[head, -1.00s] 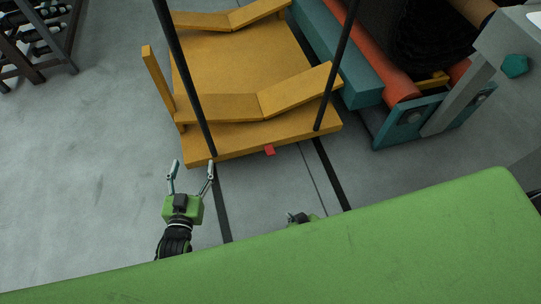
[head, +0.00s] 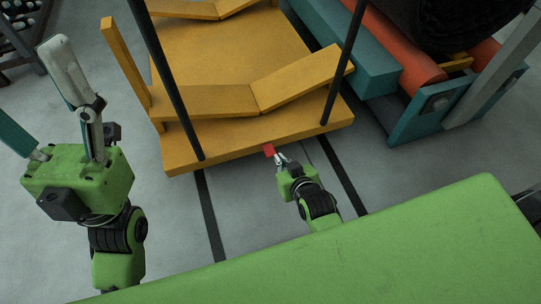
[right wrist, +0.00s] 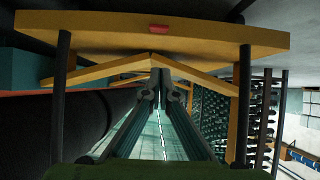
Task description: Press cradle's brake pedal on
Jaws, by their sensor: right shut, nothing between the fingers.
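The yellow-orange cradle (head: 215,55) has a flat deck with angled V supports and two dark posts. Its small red brake pedal (head: 269,150) juts from the deck's front edge. My right gripper (head: 281,158) is shut and empty, its tips right beside the pedal in the head view; I cannot tell whether they touch. In the right wrist view the shut fingers (right wrist: 160,82) show mid-picture, and the pedal (right wrist: 158,27) shows on the deck edge above them in the picture. My left gripper (head: 28,82) is open and empty, large at the left, clear of the cradle.
A teal frame (head: 375,75) with an orange-red roller (head: 405,60) and a dark roll (head: 440,20) stands right of the cradle. A green surface (head: 350,250) fills the near foreground. Grey floor (head: 220,195) with dark strips lies before the cradle.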

